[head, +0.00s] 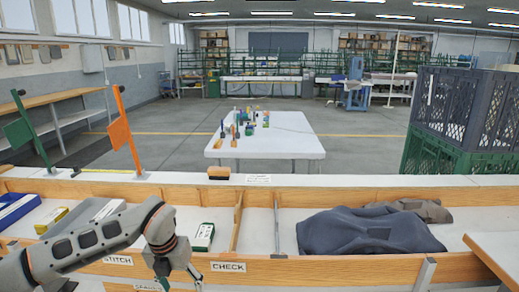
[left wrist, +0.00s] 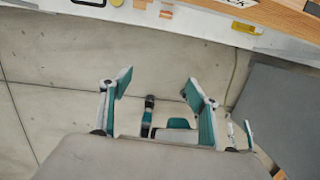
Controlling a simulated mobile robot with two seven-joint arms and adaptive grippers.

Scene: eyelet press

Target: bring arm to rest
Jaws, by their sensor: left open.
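My left arm comes in from the left in the head view, bent over the front of the wooden bench. Its gripper (head: 178,284) hangs down at the bottom edge, near the STITCH and CHECK labels, and its fingertips are partly cut off by the frame. In the left wrist view the left gripper (left wrist: 158,90) is open, with its two teal-padded fingers wide apart. Nothing is between the fingers, and grey floor shows below. My right gripper is in neither view.
The wooden bench (head: 340,268) has divided bins. Dark cloth (head: 365,232) lies in the right bin; a green-and-white box (head: 203,236) sits beside my left arm. Orange (head: 122,134) and green (head: 24,131) flags stand behind. Crates (head: 468,108) are stacked at right.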

